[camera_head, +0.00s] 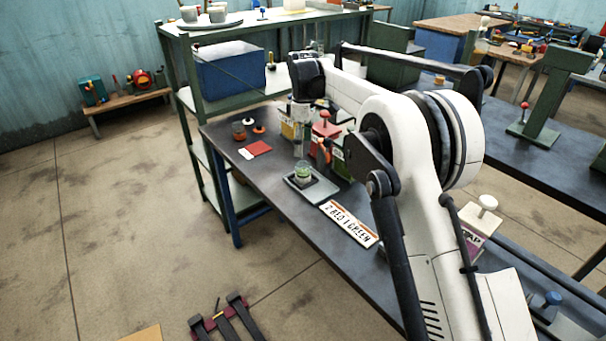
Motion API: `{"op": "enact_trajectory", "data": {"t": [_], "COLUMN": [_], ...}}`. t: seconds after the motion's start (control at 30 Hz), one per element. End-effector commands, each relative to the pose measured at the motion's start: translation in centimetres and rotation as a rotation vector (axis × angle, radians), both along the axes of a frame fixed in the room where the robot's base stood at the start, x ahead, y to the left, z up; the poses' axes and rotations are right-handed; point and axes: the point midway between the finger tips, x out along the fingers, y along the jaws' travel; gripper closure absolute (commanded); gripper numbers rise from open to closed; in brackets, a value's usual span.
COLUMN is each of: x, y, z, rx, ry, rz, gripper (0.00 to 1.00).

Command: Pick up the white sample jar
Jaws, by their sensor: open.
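My white arm reaches up from the lower right and bends left. At its dark wrist end, my gripper (300,108) points down over the back of the workbench. It is open, small and partly lost among the bottles behind it. No white sample jar can be picked out with certainty. A clear jar with green contents (304,171) stands on a grey tray (328,193) on the bench, below my gripper and apart from it. White cups (217,13) stand on the top shelf at the back left. My arm hides part of the bench.
The dark workbench (283,210) holds a sign reading "2 RED 1 GREEN" (349,224), a red card (258,149) and several bottles and cans. A green shelf rack with a blue bin (230,72) stands behind.

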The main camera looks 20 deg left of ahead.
Motion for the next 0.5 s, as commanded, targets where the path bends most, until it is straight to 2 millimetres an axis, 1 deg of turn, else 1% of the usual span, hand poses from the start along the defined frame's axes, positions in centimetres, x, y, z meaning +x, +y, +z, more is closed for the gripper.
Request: {"op": "enact_trajectory", "data": {"t": [0.03, 0.1, 0.2, 0.3, 0.5], "x": [0.0, 0.0, 0.0, 0.0, 0.1], "y": [0.0, 0.0, 0.0, 0.0, 0.0], "z": [-1.0, -2.2, -3.6, -4.4, -5.2], "rx": [0.000, 0.000, 0.000, 0.000, 0.000], "ry": [0.000, 0.000, 0.000, 0.000, 0.000], "rz": [0.000, -0.001, -0.001, -0.001, -0.001], "gripper": [0.36, 0.36, 0.36, 0.36, 0.36]}}
